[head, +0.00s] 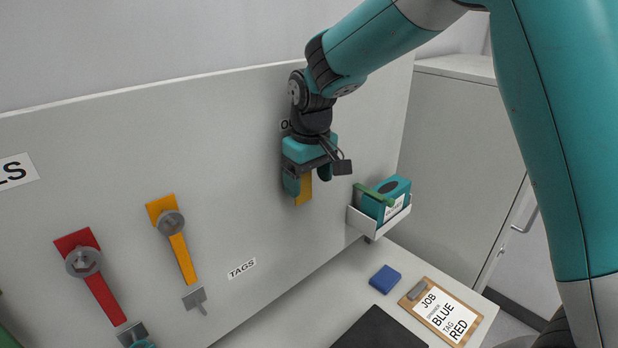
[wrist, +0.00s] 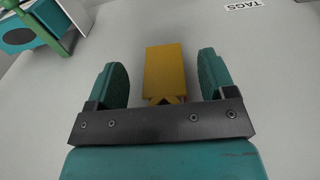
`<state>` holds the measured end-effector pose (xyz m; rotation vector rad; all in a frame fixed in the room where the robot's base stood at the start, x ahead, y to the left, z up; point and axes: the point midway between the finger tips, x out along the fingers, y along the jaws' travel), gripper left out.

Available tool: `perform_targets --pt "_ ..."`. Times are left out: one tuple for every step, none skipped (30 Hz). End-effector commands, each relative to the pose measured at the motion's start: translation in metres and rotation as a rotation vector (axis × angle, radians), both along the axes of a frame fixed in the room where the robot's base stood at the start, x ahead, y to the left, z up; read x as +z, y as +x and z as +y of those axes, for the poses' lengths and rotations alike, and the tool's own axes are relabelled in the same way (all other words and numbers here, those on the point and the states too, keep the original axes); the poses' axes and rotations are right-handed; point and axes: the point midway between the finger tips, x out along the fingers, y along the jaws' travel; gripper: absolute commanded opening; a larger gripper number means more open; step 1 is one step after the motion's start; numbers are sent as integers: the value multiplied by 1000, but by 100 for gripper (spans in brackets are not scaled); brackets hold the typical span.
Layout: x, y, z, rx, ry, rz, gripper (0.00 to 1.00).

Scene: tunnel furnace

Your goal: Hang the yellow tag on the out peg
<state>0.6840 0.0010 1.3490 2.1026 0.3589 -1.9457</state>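The yellow tag (head: 303,190) is against the upright white board, below a label that starts with "O" and is mostly hidden by my arm. In the wrist view the yellow tag (wrist: 165,72) lies between the two fingers of my gripper (wrist: 162,62), with a gap on each side. My gripper (head: 308,180) is open around the tag and close to the board. The out peg is hidden behind my gripper in the head view. A small yellowish part shows at the tag's near end in the wrist view, but I cannot tell whether it is the peg.
A white bin (head: 375,222) with a teal box (head: 388,197) is fixed right of my gripper. Red (head: 103,296) and orange (head: 182,257) strips with grey metal pieces hang left. Below are a blue block (head: 385,278), a clipboard (head: 440,309) and a dark mat (head: 380,328).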

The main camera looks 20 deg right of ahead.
Motion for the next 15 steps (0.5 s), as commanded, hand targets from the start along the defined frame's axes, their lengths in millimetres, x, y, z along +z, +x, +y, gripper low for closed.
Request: perform_targets --pt "0 0 0 0 0 0 77" --pt "0 0 0 0 0 0 77" --pt "0 0 0 0 0 0 77" --pt "0 0 0 0 0 0 77" --pt "0 0 0 0 0 0 77" --pt "1 0 0 0 0 0 77" --pt "1 0 0 0 0 -1 77" --pt "3 0 0 0 0 -1 77" --pt "5 0 0 0 1 -2 77" --pt "8 0 0 0 1 -3 77" --pt "12 0 0 0 0 -3 77" --pt "18 0 0 0 1 -6 77" --pt "24 -1 0 0 1 -6 77" --pt "30 -2 0 0 2 -7 77" --pt "39 -2 0 0 2 -8 77"
